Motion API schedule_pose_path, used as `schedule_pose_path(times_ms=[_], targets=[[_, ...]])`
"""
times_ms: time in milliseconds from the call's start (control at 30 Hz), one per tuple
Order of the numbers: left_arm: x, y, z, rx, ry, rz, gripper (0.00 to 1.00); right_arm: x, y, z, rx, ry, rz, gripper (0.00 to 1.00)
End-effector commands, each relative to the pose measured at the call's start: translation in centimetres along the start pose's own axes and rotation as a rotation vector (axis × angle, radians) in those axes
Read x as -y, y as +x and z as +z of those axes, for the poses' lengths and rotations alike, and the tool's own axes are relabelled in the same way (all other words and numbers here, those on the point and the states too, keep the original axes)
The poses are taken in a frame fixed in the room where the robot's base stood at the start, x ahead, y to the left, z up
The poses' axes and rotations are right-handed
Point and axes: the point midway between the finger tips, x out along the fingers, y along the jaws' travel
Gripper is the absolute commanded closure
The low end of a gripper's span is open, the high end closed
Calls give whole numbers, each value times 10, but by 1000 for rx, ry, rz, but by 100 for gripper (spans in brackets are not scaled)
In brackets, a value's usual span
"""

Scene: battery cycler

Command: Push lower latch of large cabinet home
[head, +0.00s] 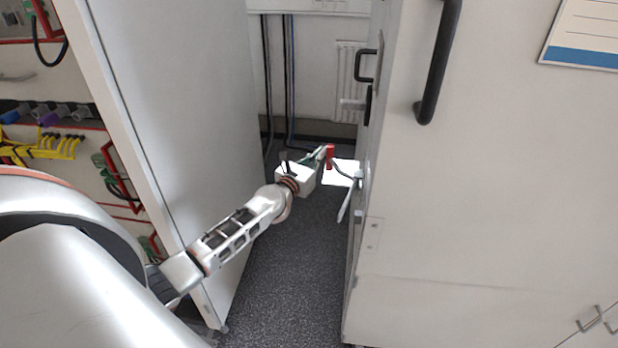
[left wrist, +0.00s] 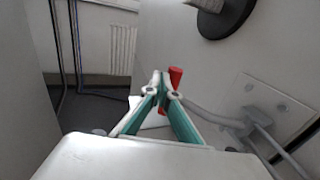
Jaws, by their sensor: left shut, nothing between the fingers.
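The large cabinet (head: 480,220) fills the right of the head view. Its lower latch is a bent grey lever with a red grip (head: 330,153), standing out from the cabinet's left-facing side. In the left wrist view the red grip (left wrist: 175,78) rises just behind my fingertips, and the grey lever runs right to a bracket plate (left wrist: 275,108). My left gripper (head: 321,155) is shut and empty, its green-sided fingers (left wrist: 162,82) meeting right at the grip. I cannot tell whether they touch it. The fingers hide the grip's lower part. My right gripper is not in view.
A tall pale panel (head: 180,120) stands left of my arm, leaving a narrow aisle of dark floor (head: 285,270). A black round-based fitting (left wrist: 225,15) sits above the latch. A black handle (head: 438,65) sticks out on the cabinet front. Cables (head: 288,80) hang at the back wall.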

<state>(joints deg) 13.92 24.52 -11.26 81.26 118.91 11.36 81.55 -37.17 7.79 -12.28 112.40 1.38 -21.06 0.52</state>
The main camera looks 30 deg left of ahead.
Motion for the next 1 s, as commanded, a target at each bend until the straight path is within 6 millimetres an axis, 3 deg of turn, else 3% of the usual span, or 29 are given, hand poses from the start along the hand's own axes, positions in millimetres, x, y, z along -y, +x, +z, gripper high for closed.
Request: schedule_pose_path(times_ms=[500, 1000], targets=[[21, 47, 0, 0, -1, 4, 100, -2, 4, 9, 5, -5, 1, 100], [27, 56, 0, 0, 1, 5, 100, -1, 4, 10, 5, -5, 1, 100]])
